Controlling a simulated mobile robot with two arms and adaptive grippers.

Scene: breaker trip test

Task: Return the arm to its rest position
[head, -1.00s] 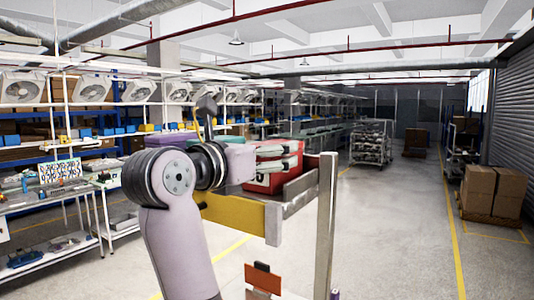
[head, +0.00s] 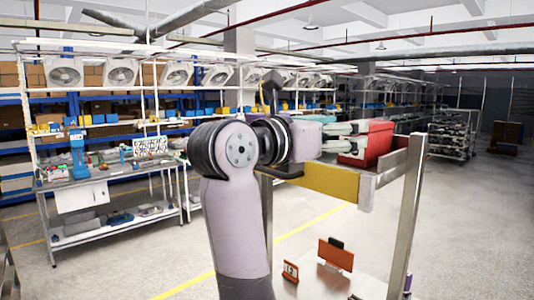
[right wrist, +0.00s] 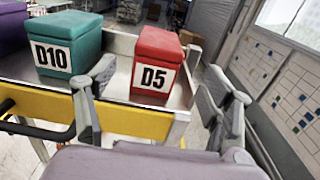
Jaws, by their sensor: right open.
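My right arm rises from the bottom of the head view, bent at the elbow. Its gripper (head: 362,136) points right, in front of the cart's upper tray, with its two fingers apart and nothing between them. In the right wrist view the open fingers (right wrist: 160,108) frame a red box (right wrist: 155,68) labelled D5, which lies beyond them on the tray. The red box also shows in the head view (head: 376,142), partly covered by the fingers. A teal box (right wrist: 66,45) labelled D10 stands left of it. My left gripper is not in view.
The cart has a yellow front rail (head: 332,182) and a metal upright (head: 406,215) close to my arm. Small orange and white signs (head: 335,255) stand on its lower level. A workbench (head: 105,185) and shelving stand at left. Grey floor is open between bench and cart.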

